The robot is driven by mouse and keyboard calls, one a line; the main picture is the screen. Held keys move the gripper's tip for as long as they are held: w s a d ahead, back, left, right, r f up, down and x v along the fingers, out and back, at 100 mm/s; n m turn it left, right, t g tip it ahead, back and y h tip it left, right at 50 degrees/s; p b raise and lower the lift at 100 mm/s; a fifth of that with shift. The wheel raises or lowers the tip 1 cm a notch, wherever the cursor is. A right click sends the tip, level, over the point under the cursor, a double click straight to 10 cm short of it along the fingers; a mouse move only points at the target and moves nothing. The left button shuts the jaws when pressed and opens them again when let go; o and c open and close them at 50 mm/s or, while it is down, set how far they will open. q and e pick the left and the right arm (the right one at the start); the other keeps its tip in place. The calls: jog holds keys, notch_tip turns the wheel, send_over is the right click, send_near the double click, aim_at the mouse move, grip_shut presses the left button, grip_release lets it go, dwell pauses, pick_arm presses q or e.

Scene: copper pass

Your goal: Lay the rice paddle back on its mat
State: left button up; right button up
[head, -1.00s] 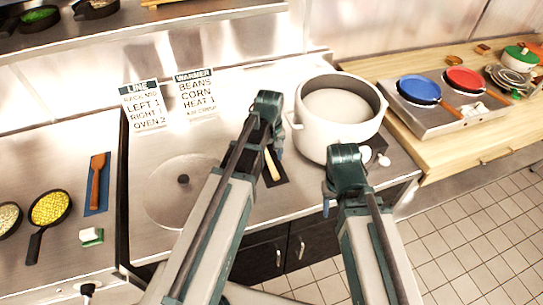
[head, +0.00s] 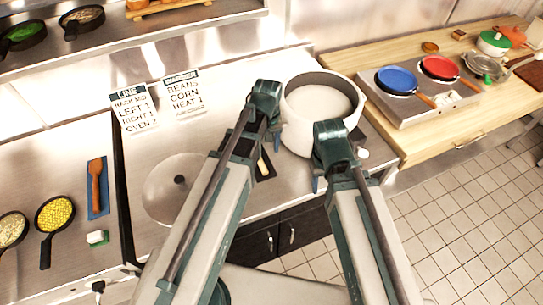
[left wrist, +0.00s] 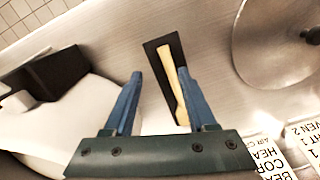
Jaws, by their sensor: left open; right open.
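The rice paddle, seen as a pale wooden handle (head: 262,166), lies on a dark mat beside the white pot (head: 296,135). In the left wrist view the pale paddle (left wrist: 171,82) lies along the dark mat (left wrist: 155,50), partly behind one finger. My left gripper (head: 273,140) is open, above the counter between paddle and pot.
A brown wooden spatula (head: 96,185) lies on a blue mat at the left. A round lid (head: 165,200) lies on the counter left of my left arm. Two sign cards (head: 184,95) stand behind. Red and blue pans (head: 397,80) sit on a burner at the right.

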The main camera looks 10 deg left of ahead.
pick_arm(q)
jog(key=s+d+m+y, duration=0.1)
jog(key=s+d+m, duration=0.6)
jog(key=s, duration=0.4)
jog(key=shift+m, duration=0.3)
notch_tip(320, 180, down, 6)
jog(key=b, duration=0.6)
jog(key=shift+f, duration=0.2)
jog(key=shift+r, duration=0.2)
